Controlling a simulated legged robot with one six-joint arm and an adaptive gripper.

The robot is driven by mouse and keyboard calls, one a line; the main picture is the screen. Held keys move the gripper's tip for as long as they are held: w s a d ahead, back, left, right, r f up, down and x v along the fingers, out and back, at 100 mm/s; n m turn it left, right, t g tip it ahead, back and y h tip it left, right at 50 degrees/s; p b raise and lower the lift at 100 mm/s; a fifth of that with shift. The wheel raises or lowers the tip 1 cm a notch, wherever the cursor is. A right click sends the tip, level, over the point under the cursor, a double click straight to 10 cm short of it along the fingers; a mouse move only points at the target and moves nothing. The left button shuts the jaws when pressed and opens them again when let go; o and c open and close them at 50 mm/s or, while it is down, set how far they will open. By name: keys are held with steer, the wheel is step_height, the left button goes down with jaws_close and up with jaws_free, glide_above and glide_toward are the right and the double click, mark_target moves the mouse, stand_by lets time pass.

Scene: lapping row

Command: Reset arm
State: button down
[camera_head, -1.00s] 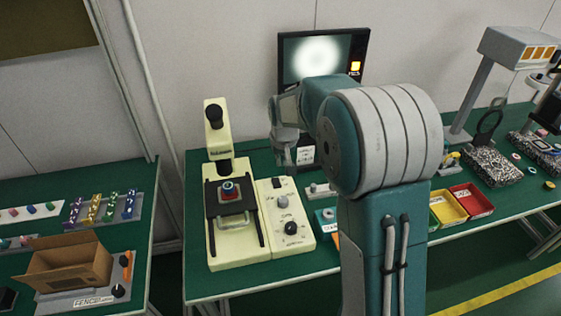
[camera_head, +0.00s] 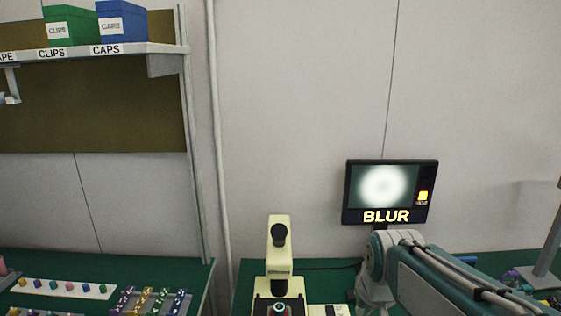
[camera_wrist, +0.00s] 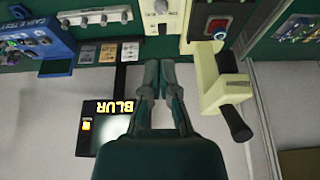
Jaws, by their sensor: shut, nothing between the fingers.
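My gripper (camera_wrist: 160,68) shows in the wrist view, its two dark fingers together and empty. It hangs in the open in front of the wall and bench, apart from the things around it. In the head view my arm reaches in from the lower right, and its far end is low in front of the monitor; the fingers cannot be made out there. The cream microscope (camera_head: 279,258) stands left of the arm, its lower part cut off. It also shows in the wrist view (camera_wrist: 210,88), upside down.
The monitor (camera_head: 352,194) reads BLUR above a green bench (camera_head: 246,285). A wall shelf (camera_head: 120,50) carries a green box (camera_head: 70,28) and a blue box (camera_head: 122,24). Small coloured parts lie on the left bench.

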steer(key=s+t, duration=0.1)
steer(key=s, duration=1.3)
steer(key=shift+r, duration=0.15)
stand_by(1.2)
